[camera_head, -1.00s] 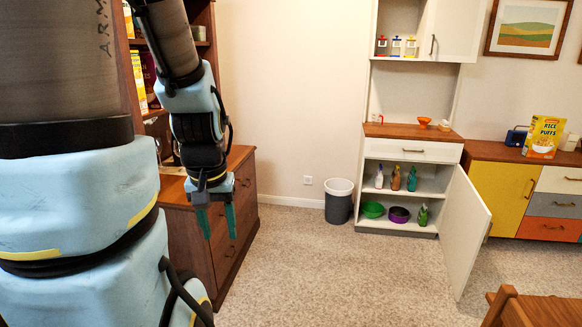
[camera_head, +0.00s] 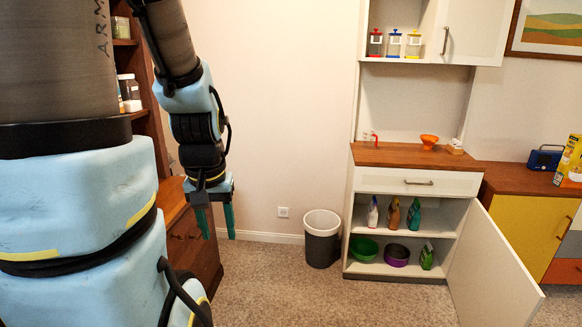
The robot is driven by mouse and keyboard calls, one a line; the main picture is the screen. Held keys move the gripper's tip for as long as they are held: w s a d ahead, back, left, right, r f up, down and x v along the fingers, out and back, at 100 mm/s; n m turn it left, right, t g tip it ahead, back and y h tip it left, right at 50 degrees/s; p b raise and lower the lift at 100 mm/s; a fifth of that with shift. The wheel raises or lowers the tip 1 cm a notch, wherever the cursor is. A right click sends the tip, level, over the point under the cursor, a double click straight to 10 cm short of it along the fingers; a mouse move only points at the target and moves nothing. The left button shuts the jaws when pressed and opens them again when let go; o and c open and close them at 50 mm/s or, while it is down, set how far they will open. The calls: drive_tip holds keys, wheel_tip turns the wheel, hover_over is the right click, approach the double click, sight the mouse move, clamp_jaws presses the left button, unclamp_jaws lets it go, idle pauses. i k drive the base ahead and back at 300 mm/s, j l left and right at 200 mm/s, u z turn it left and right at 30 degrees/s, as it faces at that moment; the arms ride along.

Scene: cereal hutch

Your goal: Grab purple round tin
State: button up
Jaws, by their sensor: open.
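A purple round tin (camera_head: 397,258) stands on the bottom shelf of the open white cabinet. It looks like a shallow open vessel with a dark inside. A green bowl (camera_head: 363,249) is close on its left and a green bottle (camera_head: 427,257) is on its right. My gripper (camera_head: 217,222) hangs pointing down at the left of the picture, open and empty, with its two teal fingers apart. It is well away from the cabinet and the tin, with the bin between them in the picture.
The cabinet door (camera_head: 492,268) stands open on the right side. A grey bin (camera_head: 322,240) with a white rim stands left of the cabinet. Several bottles stand on the shelf above the tin. A wooden dresser (camera_head: 190,240) is beside my gripper. Carpet in front of the cabinet is clear.

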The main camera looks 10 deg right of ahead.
sight(395, 256)
drive_tip(key=i+l, duration=0.4)
drive_tip(key=l, duration=0.2)
drive_tip(key=i+l, duration=0.4)
drive_tip(key=l, duration=0.2)
drive_tip(key=i+l+z, duration=0.1)
drive_tip(key=i+l, duration=0.3)
drive_tip(key=l, duration=0.7)
drive_tip(key=i+l, duration=0.15)
drive_tip(key=l, duration=0.9)
drive_tip(key=i+z, duration=0.05)
